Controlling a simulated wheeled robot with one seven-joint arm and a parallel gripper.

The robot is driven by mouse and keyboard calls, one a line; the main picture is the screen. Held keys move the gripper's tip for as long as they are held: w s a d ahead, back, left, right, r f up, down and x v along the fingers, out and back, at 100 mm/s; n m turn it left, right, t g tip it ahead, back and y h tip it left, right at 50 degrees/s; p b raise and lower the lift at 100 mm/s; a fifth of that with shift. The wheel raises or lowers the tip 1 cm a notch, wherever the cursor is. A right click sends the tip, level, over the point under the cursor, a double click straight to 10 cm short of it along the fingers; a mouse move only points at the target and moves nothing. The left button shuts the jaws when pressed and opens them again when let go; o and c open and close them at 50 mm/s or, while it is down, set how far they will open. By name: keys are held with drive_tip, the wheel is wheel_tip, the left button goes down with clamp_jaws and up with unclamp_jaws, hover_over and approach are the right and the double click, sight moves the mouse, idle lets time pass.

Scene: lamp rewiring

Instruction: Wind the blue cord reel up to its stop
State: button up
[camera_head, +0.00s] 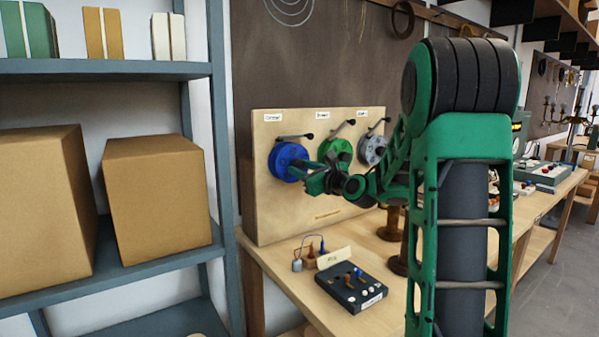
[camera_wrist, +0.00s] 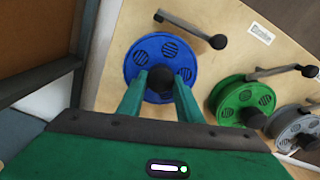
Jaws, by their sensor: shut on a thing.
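The blue cord reel (camera_head: 284,152) is mounted at the left of an upright wooden panel. It also shows in the wrist view (camera_wrist: 150,50), with dark slotted holes in its face. My gripper (camera_head: 305,173) is at the lower right of the reel's face. In the wrist view its two fingers (camera_wrist: 161,82) are shut on a dark knob (camera_wrist: 159,85) on the front of the blue reel. My gripper hides part of the reel in the head view.
A green reel (camera_head: 336,149) and a grey reel (camera_head: 371,151) with similar levers sit to the right on the panel (camera_head: 315,205). A black box (camera_head: 352,288) and wooden spools (camera_head: 388,224) stand on the bench below. A shelf with cardboard boxes (camera_head: 155,195) stands at left.

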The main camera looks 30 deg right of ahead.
drive_tip(key=shift+f+m, duration=0.35)
drive_tip(key=shift+m, duration=0.05)
drive_tip(key=o, duration=1)
drive_tip(key=shift+o, duration=0.2)
drive_tip(key=shift+r, duration=0.15)
drive_tip(key=s, duration=1)
drive_tip(key=shift+s+d, duration=0.15)
drive_tip(key=shift+s, duration=0.15)
